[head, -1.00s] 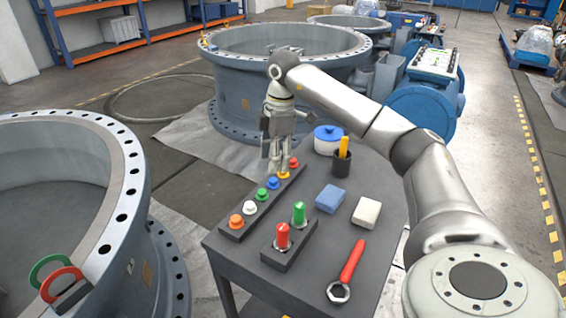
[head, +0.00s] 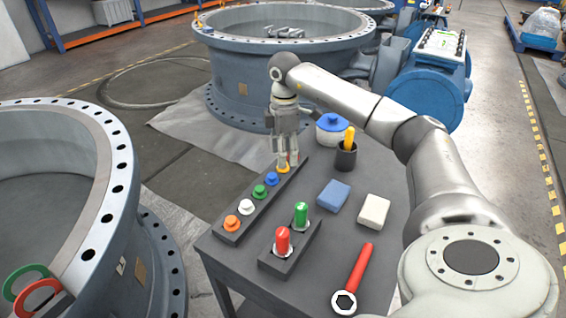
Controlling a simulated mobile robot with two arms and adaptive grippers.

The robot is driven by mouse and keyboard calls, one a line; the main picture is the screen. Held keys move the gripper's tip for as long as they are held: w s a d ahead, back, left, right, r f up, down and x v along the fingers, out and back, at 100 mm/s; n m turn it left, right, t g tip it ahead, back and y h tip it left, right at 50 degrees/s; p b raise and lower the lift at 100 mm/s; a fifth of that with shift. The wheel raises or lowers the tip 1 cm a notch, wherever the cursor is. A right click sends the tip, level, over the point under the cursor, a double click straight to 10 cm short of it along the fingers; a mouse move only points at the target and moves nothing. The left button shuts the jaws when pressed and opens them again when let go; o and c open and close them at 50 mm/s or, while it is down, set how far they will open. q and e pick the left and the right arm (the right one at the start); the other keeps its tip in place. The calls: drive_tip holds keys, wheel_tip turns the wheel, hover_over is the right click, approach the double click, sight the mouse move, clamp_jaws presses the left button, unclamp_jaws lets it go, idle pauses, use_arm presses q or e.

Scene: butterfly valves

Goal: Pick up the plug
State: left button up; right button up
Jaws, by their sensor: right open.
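A dark strip (head: 232,238) on the grey cart holds a row of coloured plugs: orange (head: 232,222), white (head: 247,207), green (head: 259,191), blue (head: 272,179), yellow (head: 283,169) and a red one (head: 294,156) mostly hidden by my fingers. Which one is the task's plug cannot be told from the picture. My left gripper is not in view.
The cart top (head: 330,235) also holds a block with red (head: 283,240) and green (head: 301,214) handles, a blue sponge (head: 334,195), a white block (head: 373,211), a red wrench (head: 358,270), a black cup (head: 346,158) and a blue-lidded pot (head: 331,130). Large valve rings (head: 235,75) stand around.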

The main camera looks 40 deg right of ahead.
drive_tip(key=f, duration=0.2)
drive_tip(key=shift+w+a+f, duration=0.1)
drive_tip(key=shift+w+f, duration=0.1)
drive_tip(key=shift+f, duration=0.45)
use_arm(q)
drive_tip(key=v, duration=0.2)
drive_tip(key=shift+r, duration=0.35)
use_arm(e)
drive_tip(key=c, duration=0.9)
